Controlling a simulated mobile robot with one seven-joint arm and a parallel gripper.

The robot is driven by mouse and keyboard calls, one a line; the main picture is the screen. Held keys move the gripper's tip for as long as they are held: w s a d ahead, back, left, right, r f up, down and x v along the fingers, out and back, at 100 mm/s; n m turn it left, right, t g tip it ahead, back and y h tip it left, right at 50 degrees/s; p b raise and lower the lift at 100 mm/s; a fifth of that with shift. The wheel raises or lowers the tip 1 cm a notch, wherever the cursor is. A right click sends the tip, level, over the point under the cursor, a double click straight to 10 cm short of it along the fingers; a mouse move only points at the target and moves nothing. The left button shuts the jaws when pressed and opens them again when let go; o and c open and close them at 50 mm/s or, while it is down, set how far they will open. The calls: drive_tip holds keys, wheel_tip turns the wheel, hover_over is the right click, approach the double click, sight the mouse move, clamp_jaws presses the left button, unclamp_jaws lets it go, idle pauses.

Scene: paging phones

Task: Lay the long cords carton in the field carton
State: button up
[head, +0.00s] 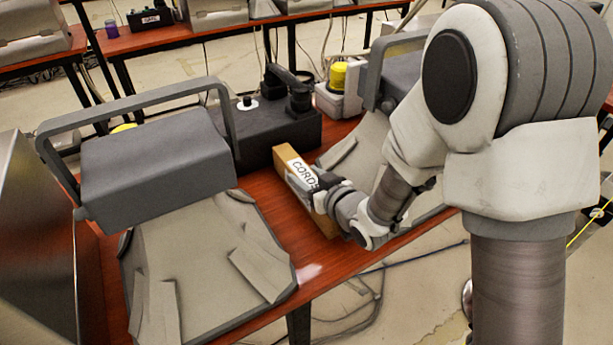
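The long cords carton (289,158) is a narrow brown box with a white label reading "CORD", its last part covered. It lies on the red-brown table between two grey units, its long side running toward the front edge. My gripper (306,190) is at the carton's near part, and its fingers overlap the label side. I cannot make out a carton marked as field in this view.
A grey unit with a carrying handle (155,165) and pale spread flaps (205,265) fill the table's left. A black box (265,132) and a device with a yellow top (340,85) stand behind the carton. A bare table strip (290,220) lies left of the carton.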

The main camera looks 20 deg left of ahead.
drive_tip(key=o, duration=0.5)
drive_tip(key=shift+c, duration=0.2)
drive_tip(key=shift+r, duration=0.1)
drive_tip(key=shift+r+p, duration=0.15)
drive_tip(key=shift+p, duration=0.25)
drive_tip(key=p+v, duration=0.1)
drive_tip(key=v, duration=0.5)
drive_tip(key=shift+s+d+r, duration=0.15)
drive_tip(key=shift+d, duration=0.05)
drive_tip(key=p, duration=0.2)
drive_tip(key=shift+s+d+r+p, duration=0.1)
drive_tip(key=shift+s+d+p, duration=0.1)
drive_tip(key=shift+p, duration=0.1)
drive_tip(key=p+v, duration=0.2)
drive_tip(key=p, duration=0.4)
drive_tip(key=d+p, duration=0.1)
drive_tip(key=p, duration=0.1)
drive_tip(key=shift+s+r, duration=0.25)
drive_tip(key=shift+s, duration=0.05)
drive_tip(key=s+d+p, duration=0.1)
drive_tip(key=p, duration=0.2)
